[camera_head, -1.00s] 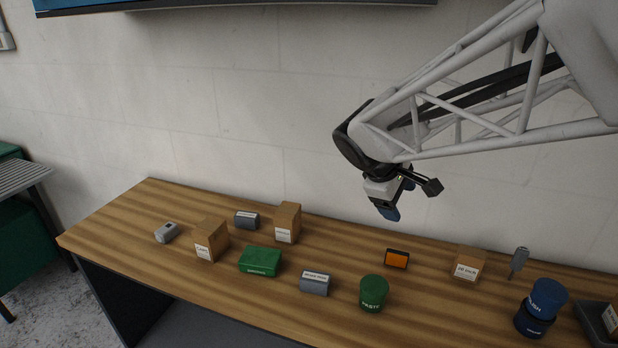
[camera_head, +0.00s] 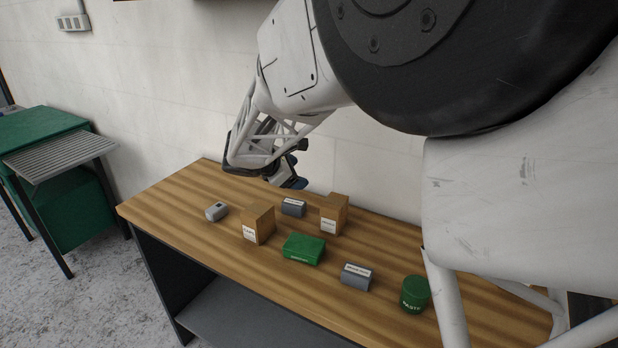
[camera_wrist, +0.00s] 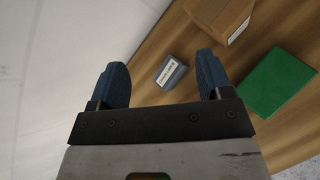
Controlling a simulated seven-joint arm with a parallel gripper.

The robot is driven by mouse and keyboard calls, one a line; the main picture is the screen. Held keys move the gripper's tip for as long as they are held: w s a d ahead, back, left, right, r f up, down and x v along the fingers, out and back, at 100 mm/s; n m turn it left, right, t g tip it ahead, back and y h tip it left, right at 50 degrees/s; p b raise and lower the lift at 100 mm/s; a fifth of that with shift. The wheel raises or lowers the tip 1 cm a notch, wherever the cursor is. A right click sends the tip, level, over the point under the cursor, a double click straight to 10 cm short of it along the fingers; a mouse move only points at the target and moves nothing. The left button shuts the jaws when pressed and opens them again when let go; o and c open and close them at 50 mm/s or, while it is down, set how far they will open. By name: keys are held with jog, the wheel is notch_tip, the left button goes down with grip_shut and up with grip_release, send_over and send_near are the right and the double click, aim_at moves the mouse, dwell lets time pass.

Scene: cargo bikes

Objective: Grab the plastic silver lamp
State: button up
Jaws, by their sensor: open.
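A small silver-grey object with a dark spot on it, which looks like the silver lamp (camera_head: 216,211), lies at the left end of the wooden table in the head view. It does not show in the wrist view. My gripper (camera_head: 292,181) is above the back of the table, to the right of the lamp and apart from it. In the wrist view my gripper (camera_wrist: 162,66) is open, with its blue fingers apart and nothing held. A grey labelled box (camera_wrist: 170,73) lies on the table below, seen between the fingers; it also shows in the head view (camera_head: 293,208).
A cardboard box (camera_head: 258,222) stands just right of the lamp. Another cardboard box (camera_head: 334,213), a green box (camera_head: 303,249), a second grey box (camera_head: 357,276) and a green tin (camera_head: 415,295) stand farther right. The wall is close behind the table. My arm hides the table's right part.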

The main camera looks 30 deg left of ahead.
jog(key=s+a+f+n+t+y, duration=0.1)
jog(key=s+a+f+n, duration=0.15)
jog(key=a, duration=0.55)
jog(key=s+a+f+n+t+y, duration=0.1)
jog(key=s+a+f+n, duration=0.15)
jog(key=a, duration=0.45)
jog(key=n+t, duration=0.1)
jog(key=n, duration=0.2)
send_near(217, 207)
jog(key=x, duration=0.2)
jog(key=shift+w+a+f, duration=0.15)
jog(key=shift+w, duration=0.25)
jog(key=shift+x, duration=1.3)
jog(key=shift+w, duration=0.1)
jog(key=shift+x, duration=2.5)
jog(key=c, duration=1)
